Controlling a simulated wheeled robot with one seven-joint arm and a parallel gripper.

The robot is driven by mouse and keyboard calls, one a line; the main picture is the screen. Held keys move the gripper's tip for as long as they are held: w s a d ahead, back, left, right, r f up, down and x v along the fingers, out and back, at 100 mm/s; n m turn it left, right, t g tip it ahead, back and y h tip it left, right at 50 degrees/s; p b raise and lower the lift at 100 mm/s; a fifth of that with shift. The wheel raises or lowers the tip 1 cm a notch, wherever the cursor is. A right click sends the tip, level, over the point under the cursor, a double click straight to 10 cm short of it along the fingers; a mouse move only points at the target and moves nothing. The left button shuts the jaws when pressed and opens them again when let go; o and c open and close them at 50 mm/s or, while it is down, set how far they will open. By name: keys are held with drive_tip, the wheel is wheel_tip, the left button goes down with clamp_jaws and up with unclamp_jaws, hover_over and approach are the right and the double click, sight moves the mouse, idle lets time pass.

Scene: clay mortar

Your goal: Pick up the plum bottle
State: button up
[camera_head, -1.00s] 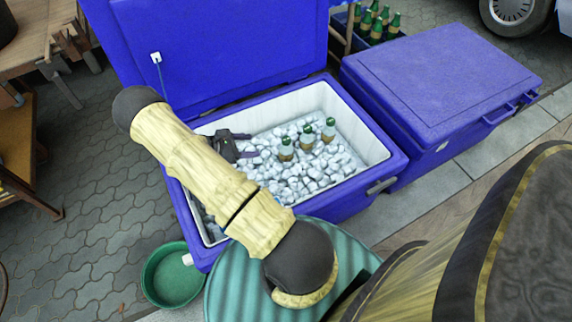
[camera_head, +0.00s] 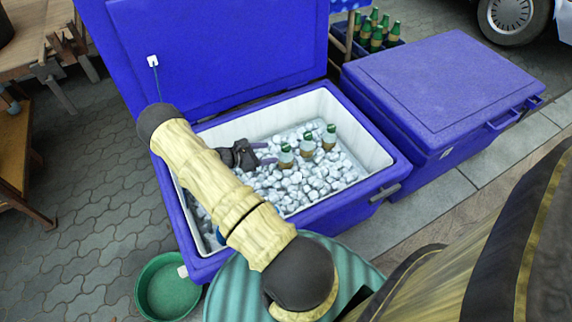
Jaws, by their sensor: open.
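My gripper (camera_head: 267,153) is inside the cooler, just left of the left bottle. Its two purple fingers are apart, pointing right, with nothing visible between them. My arm hides the cooler's left part. A small dark blue thing (camera_head: 220,236) shows beside my arm; I cannot tell what it is.
The cooler's raised lid (camera_head: 220,50) stands behind my arm. A closed blue cooler (camera_head: 440,85) is at the right, with a crate of green bottles (camera_head: 376,32) behind it. A green basin (camera_head: 168,288) and a ribbed teal round top (camera_head: 235,290) are in front.

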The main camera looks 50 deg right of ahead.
sight(282, 151)
drive_tip(key=b+x, duration=0.1)
drive_tip(key=x, duration=0.4)
drive_tip(key=shift+d+f, duration=0.2)
drive_tip(key=shift+f, duration=0.05)
drive_tip(key=shift+r, duration=0.1)
drive_tip(key=shift+s+d, duration=0.1)
drive_tip(key=shift+d, duration=0.05)
drive_tip(key=b+x, duration=0.1)
drive_tip(key=x, duration=0.1)
drive_tip(key=b+x, duration=0.2)
drive_tip(key=shift+d+f, duration=0.25)
drive_tip(key=shift+f, duration=0.05)
drive_tip(key=shift+d, duration=0.3)
clamp_jaws()
